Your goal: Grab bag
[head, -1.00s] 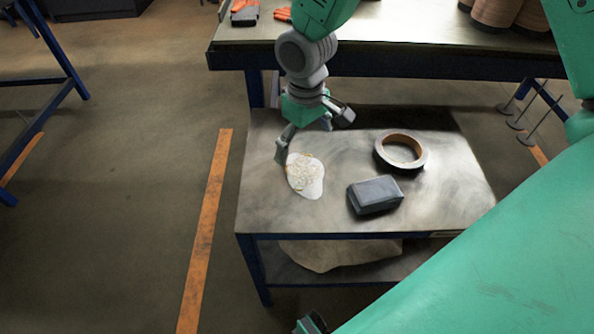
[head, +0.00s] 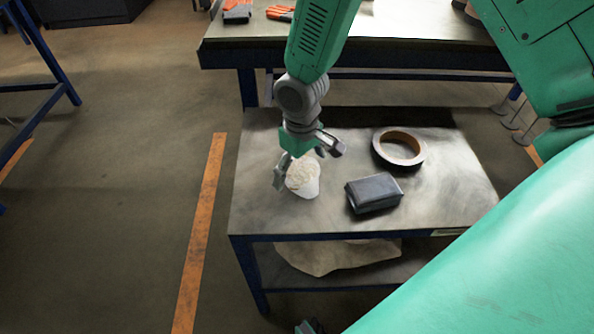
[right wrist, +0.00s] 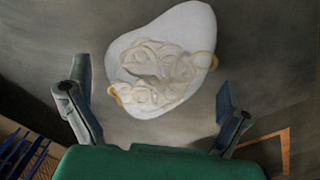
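The bag (head: 303,181) is a pale, whitish pouch lying on the left part of the low metal table (head: 262,213). In the right wrist view the bag (right wrist: 160,62) shows several cream ring shapes, with yellowish bits at its edges. My right gripper (head: 304,168) is open over the bag, its fingers spread to either side. In the right wrist view the fingers (right wrist: 155,108) stand apart, with the bag ahead of and between them and nothing held. Whether a finger touches the bag is not clear. My left gripper is not clearly seen.
A dark grey box (head: 374,193) and a tape-like ring (head: 398,148) lie right of the bag. A taller workbench (head: 380,45) stands behind. A lower shelf holds a crumpled tan sheet (head: 335,257). The table front is clear.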

